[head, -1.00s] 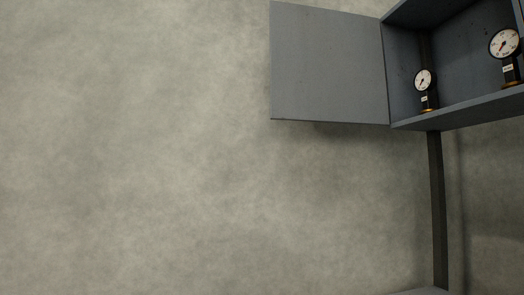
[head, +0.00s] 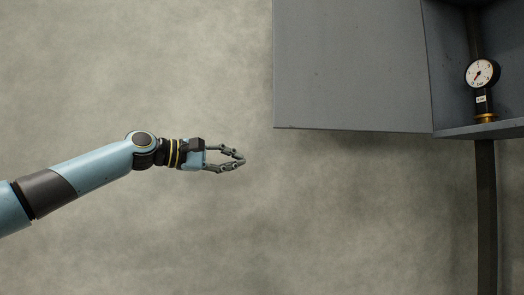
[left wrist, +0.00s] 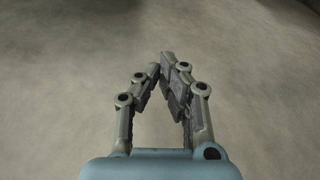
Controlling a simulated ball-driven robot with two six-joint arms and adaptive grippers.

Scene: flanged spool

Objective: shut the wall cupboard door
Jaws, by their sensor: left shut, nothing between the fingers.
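The wall cupboard (head: 460,70) is at the upper right of the head view, cut off by the frame edge. Its grey door (head: 352,65) stands wide open, swung out to the left of the cupboard. My left gripper (head: 242,158) is shut and empty, left of the door and a little below the level of its lower edge, apart from it. The left wrist view shows the same gripper (left wrist: 160,68) with its fingertips together and only plain grey surface beyond. My right gripper is not in view.
A pressure gauge (head: 482,75) on a black and brass stem stands inside the cupboard. A dark vertical post (head: 486,215) runs down below the cupboard. The space below the door and around my left gripper is clear.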

